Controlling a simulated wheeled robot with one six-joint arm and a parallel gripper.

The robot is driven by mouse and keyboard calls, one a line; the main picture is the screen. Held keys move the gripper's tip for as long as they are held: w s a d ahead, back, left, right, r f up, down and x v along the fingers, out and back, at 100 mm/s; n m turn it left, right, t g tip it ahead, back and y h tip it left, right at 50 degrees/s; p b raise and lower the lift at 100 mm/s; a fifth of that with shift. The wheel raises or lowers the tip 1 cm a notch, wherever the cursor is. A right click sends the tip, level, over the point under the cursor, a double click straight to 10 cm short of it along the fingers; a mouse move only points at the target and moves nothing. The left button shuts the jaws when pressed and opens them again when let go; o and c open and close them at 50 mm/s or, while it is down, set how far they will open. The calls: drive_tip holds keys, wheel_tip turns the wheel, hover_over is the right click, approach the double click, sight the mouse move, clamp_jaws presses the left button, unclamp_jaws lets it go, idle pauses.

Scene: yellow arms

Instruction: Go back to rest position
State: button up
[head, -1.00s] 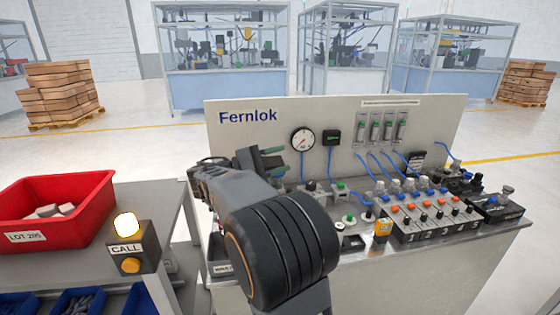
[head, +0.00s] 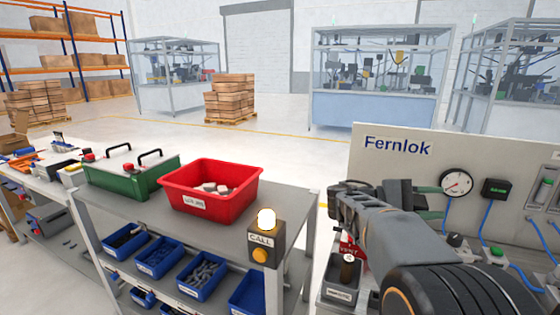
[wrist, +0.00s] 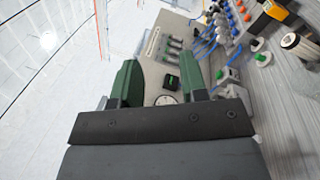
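My gripper (head: 434,202) is in front of the Fernlok panel (head: 390,165) in the head view, at the right, with my dark grey arm below and right of it. In the wrist view, the two green fingers of my gripper (wrist: 162,70) stand apart. Nothing shows held between them; the panel and part of the gauge show through the gap. The gripper is open and empty, and I see no contact with the panel.
A call box (head: 264,246) with a lit lamp and a red bin (head: 212,205) stand on the left bench. A green case (head: 130,178) sits farther left. Blue bins (head: 158,262) lie on a lower shelf. Clear floor (head: 285,152) extends behind the benches.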

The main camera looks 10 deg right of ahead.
drive_tip(key=a+f+n+t+y+p, duration=0.1)
drive_tip(key=a+f+t+y, duration=0.3)
drive_tip(key=f, duration=0.4)
drive_tip(key=a+f+n+t+y+p, duration=0.2)
drive_tip(key=f+t+y, duration=0.25)
drive_tip(key=f, duration=0.35)
drive_tip(key=s+a+r+m+t+y+p, duration=0.1)
drive_tip(key=s+a+r+t+y+p, duration=0.1)
drive_tip(key=a, duration=0.6)
drive_tip(key=s+a+r+m+t+y+p, duration=0.1)
drive_tip(key=s+a+t+y+p, duration=0.1)
drive_tip(key=a+y+p, duration=0.3)
drive_tip(key=a+y, duration=0.2)
drive_tip(key=a, duration=0.1)
drive_tip(key=shift+s+a+r+m+t, duration=0.25)
drive_tip(key=shift+s+r+m+t, duration=0.05)
drive_tip(key=shift+s+r+t, duration=0.1)
